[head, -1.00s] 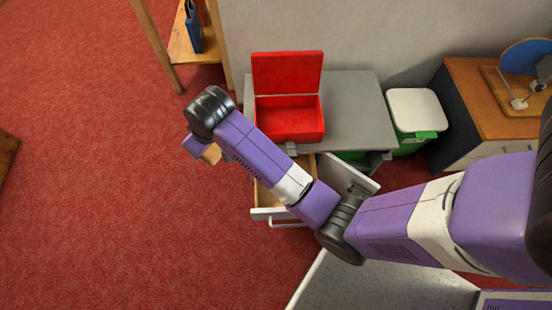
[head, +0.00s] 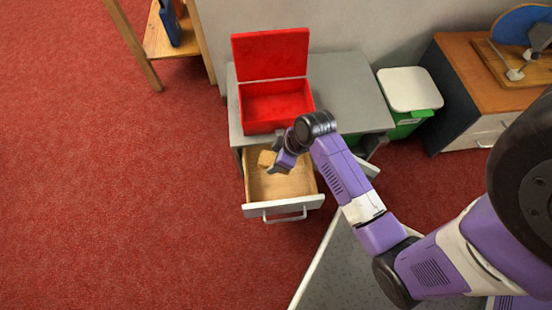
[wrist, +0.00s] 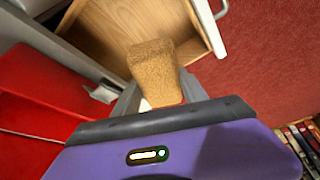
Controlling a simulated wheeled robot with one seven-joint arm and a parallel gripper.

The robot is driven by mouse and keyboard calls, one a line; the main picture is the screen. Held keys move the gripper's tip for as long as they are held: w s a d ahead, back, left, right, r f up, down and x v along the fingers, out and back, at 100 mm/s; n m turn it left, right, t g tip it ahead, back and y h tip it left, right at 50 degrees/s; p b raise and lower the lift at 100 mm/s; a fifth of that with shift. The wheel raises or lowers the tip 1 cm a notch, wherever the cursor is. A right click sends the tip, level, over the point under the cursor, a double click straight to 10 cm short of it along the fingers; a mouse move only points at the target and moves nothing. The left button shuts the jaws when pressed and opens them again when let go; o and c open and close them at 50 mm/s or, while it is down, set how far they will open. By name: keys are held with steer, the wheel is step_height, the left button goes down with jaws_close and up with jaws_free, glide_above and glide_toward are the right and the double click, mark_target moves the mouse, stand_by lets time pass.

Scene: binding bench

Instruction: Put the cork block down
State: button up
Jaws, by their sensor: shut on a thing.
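The cork block (head: 267,159) is a tan, grainy block. My gripper (head: 275,165) is shut on it, over the open drawer (head: 290,184) of the grey desk. In the wrist view the cork block (wrist: 155,70) sticks out from between the fingers of my gripper (wrist: 160,95), with the bare wooden drawer floor (wrist: 130,25) beyond it. The block seems to be held above the drawer floor; its exact height is hard to tell. My wrist hides part of the drawer's back right in the head view.
An open red box (head: 275,103) with its lid up stands on the grey desk (head: 345,90) behind the drawer. A green bin with a white lid (head: 410,90) stands to the right. A wooden shelf (head: 160,40) is at the back left. Red carpet is clear at left.

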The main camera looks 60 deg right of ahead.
steer(key=s+f+b, duration=0.1)
steer(key=s+f, duration=0.1)
steer(key=s+d+f, duration=0.1)
steer(key=s+f, duration=0.1)
steer(key=shift+s+b, duration=0.35)
steer(key=b, duration=0.6)
glide_toward(282, 179)
steer(key=a+f, duration=0.1)
steer(key=f, duration=0.1)
steer(key=a+f, duration=0.2)
steer(key=shift+s+a+f, duration=0.15)
steer(key=shift+f, duration=0.15)
steer(key=w+d, duration=0.1)
steer(key=w+d+b, duration=0.1)
steer(key=shift+w+d+f, duration=0.15)
steer(key=shift+d, duration=0.25)
steer(key=shift+w+d+b, duration=0.4)
steer(key=shift+w+d, duration=0.05)
steer(key=shift+d, duration=0.15)
steer(key=shift+w+d+f+b, duration=0.2)
steer(key=shift+w+d+b, duration=0.2)
steer(key=shift+d+b, duration=0.15)
steer(key=shift+w+d+f+b, duration=0.2)
steer(key=shift+w+d+b, duration=0.25)
steer(key=shift+d, duration=0.15)
steer(key=shift+f, duration=0.15)
steer(key=o, duration=1.3)
steer(key=shift+o, duration=0.2)
